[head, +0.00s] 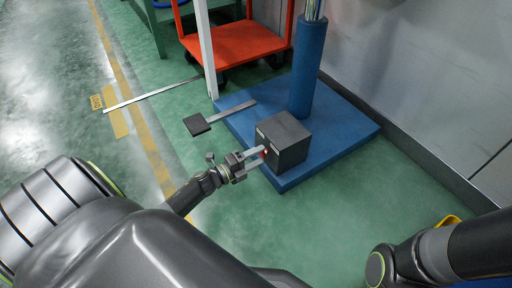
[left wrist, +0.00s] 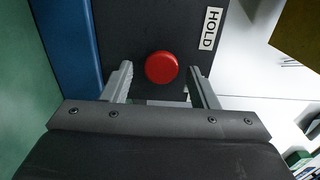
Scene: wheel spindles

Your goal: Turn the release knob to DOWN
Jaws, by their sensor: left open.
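The release knob is a round red knob (left wrist: 162,67) on the face of a dark box (left wrist: 130,28). In the head view the box (head: 287,140) stands on a blue base, and only a bit of red shows by my fingertips. A white HOLD label (left wrist: 209,28) is beside the knob in the left wrist view. I see no DOWN label that I can read. My left gripper (head: 254,160) is open, its fingers on either side of the knob in the left wrist view; I cannot tell if they touch it. My right gripper is not in view.
The blue base (head: 346,132) carries a blue column (head: 308,70) behind the box. A dark pedal (head: 197,125) sticks out at its left. An orange cart (head: 236,45) stands behind. A wall (head: 410,80) runs along the right. The green floor at left is mostly clear.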

